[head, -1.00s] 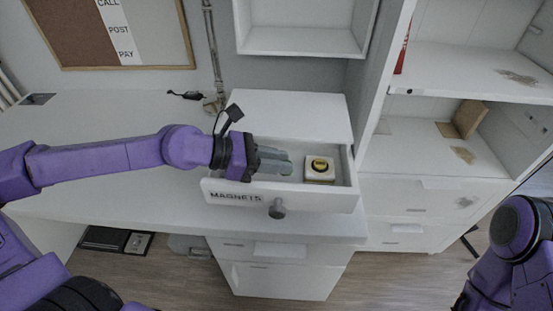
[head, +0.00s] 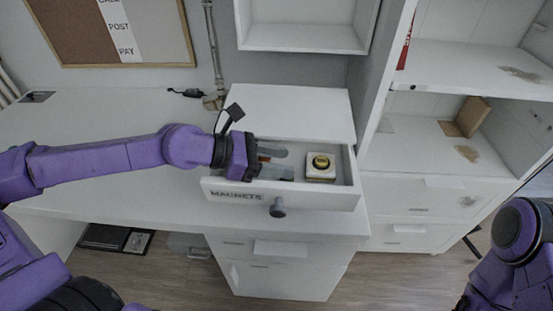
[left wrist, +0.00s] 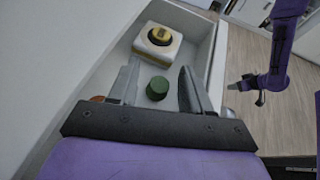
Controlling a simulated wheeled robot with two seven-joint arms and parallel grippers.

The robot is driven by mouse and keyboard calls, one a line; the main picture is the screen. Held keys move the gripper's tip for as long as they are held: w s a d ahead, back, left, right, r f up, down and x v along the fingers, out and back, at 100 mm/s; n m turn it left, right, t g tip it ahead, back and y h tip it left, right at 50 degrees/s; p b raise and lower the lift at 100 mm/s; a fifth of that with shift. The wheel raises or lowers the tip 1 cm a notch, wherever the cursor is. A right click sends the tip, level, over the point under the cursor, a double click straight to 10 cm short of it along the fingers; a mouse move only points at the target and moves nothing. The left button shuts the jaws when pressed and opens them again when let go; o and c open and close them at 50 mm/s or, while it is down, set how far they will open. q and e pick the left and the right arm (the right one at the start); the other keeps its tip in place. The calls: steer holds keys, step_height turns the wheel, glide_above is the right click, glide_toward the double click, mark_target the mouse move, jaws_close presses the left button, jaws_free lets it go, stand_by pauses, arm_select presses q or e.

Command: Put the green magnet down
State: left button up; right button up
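The green magnet (left wrist: 157,88) is a small green cylinder in the left wrist view. It appears to rest on the floor of the open drawer labelled "MAGNETS" (head: 318,200). My left gripper (left wrist: 160,88) reaches into the drawer with its fingers spread, one on each side of the magnet, with gaps visible. In the head view my left gripper (head: 283,164) shows its two fingers apart, and the magnet cannot be made out there. My right gripper (left wrist: 248,90) shows small in the left wrist view, empty as far as I can see; its opening is unclear.
A white block with a yellow and black round top (head: 320,165) sits in the drawer, right of my left gripper. A small orange thing (left wrist: 97,98) lies beside the left finger. The desk top (head: 110,120) left of the drawer is mostly clear.

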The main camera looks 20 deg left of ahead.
arm_select(q)
steer(key=shift+r+p, duration=0.2)
steer(key=shift+p, duration=0.1)
steer(key=shift+r+p, duration=0.6)
steer(key=shift+p, duration=0.05)
steer(key=p+v, duration=0.1)
steer(key=v, duration=1)
steer(key=shift+s+a+b, duration=0.2)
steer(key=shift+a+b, duration=0.2)
